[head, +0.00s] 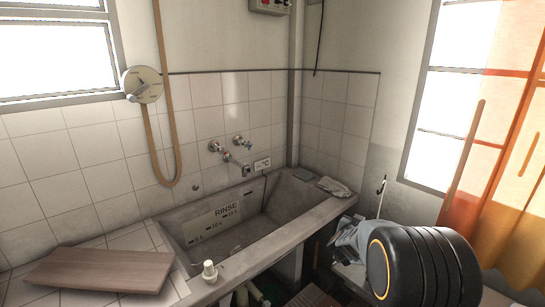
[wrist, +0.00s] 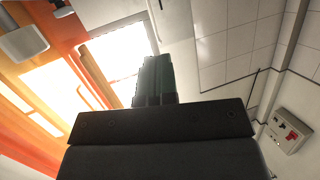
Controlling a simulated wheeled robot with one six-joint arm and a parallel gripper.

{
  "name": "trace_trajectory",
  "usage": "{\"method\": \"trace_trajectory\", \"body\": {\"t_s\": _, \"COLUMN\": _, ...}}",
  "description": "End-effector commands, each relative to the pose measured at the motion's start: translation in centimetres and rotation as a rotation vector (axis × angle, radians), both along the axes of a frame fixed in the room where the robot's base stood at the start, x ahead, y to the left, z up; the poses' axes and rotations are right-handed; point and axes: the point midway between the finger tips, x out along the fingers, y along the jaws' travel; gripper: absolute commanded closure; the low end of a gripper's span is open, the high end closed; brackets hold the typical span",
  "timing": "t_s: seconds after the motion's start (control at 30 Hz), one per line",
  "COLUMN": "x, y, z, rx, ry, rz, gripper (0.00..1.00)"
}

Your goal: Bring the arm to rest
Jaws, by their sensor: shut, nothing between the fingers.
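My gripper (wrist: 153,80) shows in the wrist view, its dark fingers together with no gap and nothing held. Beyond it are a bright window and white wall tiles, and no surface is near the fingertips. In the head view a black rounded link of my arm fills the lower right, and I cannot make out the gripper there.
The concrete washtub (head: 284,236) stands against the tiled wall, with taps (head: 229,150) above. A wooden board (head: 98,270) lies at left, a white bottle (head: 209,271) on the front rim, a cloth (head: 333,187) at the far right corner. An orange curtain (head: 495,140) hangs right.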

Motion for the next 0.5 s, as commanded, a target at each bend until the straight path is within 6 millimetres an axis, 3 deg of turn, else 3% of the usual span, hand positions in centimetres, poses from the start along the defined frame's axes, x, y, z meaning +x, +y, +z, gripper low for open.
{"method": "trace_trajectory", "body": {"t_s": 0.13, "x": -1.0, "y": 4.2, "z": -4.7, "rx": 0.196, "ry": 0.192, "rz": 0.194, "gripper": 1.0}}
{"method": "trace_trajectory", "body": {"t_s": 0.27, "x": -5.1, "y": 9.7, "z": -5.1, "rx": 0.361, "ry": 0.423, "rz": 0.395, "gripper": 1.0}}
{"method": "trace_trajectory", "body": {"t_s": 0.4, "x": -12.8, "y": 14.3, "z": -3.1, "rx": 0.455, "ry": 0.712, "rz": 0.549, "gripper": 1.0}}
{"method": "trace_trajectory", "body": {"t_s": 0.5, "x": -19.2, "y": 15.9, "z": -0.6, "rx": 0.457, "ry": 0.914, "rz": 0.602, "gripper": 1.0}}
